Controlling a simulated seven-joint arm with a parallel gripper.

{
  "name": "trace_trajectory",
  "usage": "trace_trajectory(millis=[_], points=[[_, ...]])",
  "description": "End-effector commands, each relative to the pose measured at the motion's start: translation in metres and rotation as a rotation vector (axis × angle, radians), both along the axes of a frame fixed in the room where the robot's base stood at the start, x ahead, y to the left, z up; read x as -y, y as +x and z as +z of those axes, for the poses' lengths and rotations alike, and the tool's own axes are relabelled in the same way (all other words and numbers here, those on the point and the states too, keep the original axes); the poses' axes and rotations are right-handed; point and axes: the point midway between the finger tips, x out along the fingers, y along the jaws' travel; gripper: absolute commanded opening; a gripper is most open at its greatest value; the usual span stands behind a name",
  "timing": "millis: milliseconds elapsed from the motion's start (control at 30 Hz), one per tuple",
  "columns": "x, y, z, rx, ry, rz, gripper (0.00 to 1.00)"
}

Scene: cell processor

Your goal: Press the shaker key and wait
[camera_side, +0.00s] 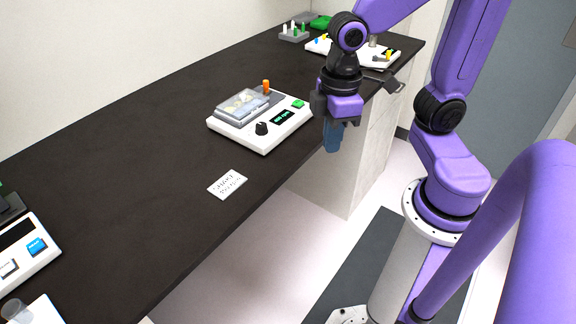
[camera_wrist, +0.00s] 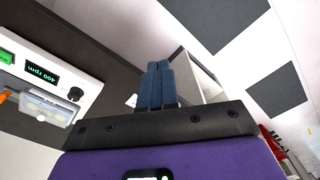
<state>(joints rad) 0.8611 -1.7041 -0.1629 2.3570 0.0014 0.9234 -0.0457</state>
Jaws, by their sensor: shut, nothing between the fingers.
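The shaker (camera_side: 262,122) is a white device on the dark bench, with a clear-lidded plate (camera_side: 243,104) on its platform, an orange peg, a black knob and a small display. The green shaker key (camera_side: 298,104) is at its back right corner. In the wrist view the shaker (camera_wrist: 50,72) is at the left, its display (camera_wrist: 42,73) reads 400 rpm, and the green key (camera_wrist: 6,57) is at the left edge. My gripper (camera_side: 333,150) is shut and empty, pointing down beyond the bench's front edge, right of the shaker and apart from it. Its blue fingers (camera_wrist: 157,65) are together in the wrist view.
A white card (camera_side: 228,184) lies in front of the shaker. Another device (camera_side: 30,255) with a blue key is at the left front. A second white station (camera_side: 350,52) and a tube rack (camera_side: 294,34) are at the back. Bare bench lies left of the shaker.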

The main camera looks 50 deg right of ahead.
Motion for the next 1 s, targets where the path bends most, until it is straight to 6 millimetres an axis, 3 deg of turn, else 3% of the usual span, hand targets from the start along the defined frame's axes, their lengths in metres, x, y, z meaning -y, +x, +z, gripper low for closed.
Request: trace_trajectory(millis=[100, 300, 1000], points=[[0.001, -0.034, -0.002, 0.002, 0.003, 0.101, 0.0], [0.006, -0.063, -0.006, 0.003, 0.005, 0.195, 0.0], [0.008, -0.068, -0.007, 0.002, 0.006, 0.21, 0.0]])
